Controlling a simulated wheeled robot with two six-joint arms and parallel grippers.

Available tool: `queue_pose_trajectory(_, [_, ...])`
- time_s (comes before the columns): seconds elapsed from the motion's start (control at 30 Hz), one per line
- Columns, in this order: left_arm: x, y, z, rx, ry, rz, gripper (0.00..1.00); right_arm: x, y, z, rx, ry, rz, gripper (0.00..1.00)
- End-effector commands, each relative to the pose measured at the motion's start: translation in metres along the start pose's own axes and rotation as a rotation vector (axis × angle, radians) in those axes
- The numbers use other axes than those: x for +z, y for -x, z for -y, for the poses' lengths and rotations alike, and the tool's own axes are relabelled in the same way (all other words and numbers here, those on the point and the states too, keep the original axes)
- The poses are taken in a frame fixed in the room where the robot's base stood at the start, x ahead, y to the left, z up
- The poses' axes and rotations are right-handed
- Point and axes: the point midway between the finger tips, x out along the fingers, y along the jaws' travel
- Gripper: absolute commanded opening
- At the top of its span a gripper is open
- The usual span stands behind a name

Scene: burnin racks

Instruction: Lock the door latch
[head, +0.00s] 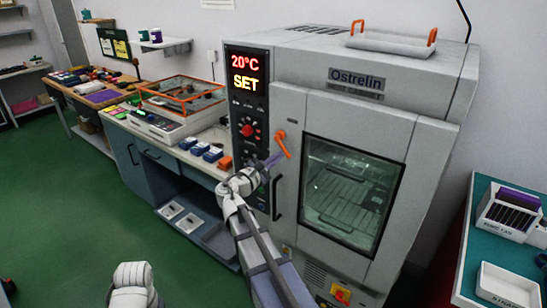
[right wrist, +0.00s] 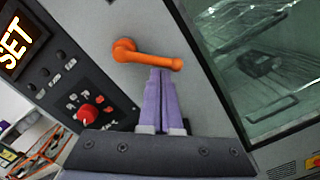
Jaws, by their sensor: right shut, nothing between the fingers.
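The orange door latch (head: 282,145) is on the left side of the cabinet door, beside the control panel. In the head view its lever points down and slightly right. It also shows in the right wrist view (right wrist: 150,57), with its round pivot at the left and its free end at the right. My right gripper (head: 277,158) is shut and empty, and its purple fingertips (right wrist: 160,72) are right at the lever near its free end. I cannot tell whether they touch it. The grey cabinet door (head: 289,110) appears closed.
The cabinet's dark door handle (head: 276,198) is below the latch. The control panel (head: 248,110) with a red knob (right wrist: 88,115) lies left of it. A bench with blue items (head: 200,149) stands left, and a teal table (head: 482,262) stands right. Green floor is open at left.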

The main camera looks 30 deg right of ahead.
Motion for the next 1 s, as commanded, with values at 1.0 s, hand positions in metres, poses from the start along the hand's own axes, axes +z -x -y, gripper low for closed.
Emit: queue_pose_trajectory(1.0, [0.002, 0.026, 0.003, 0.0, 0.0, 0.0, 0.5, 0.039, -0.002, 0.002, 0.031, 0.62, 0.002, 0.0])
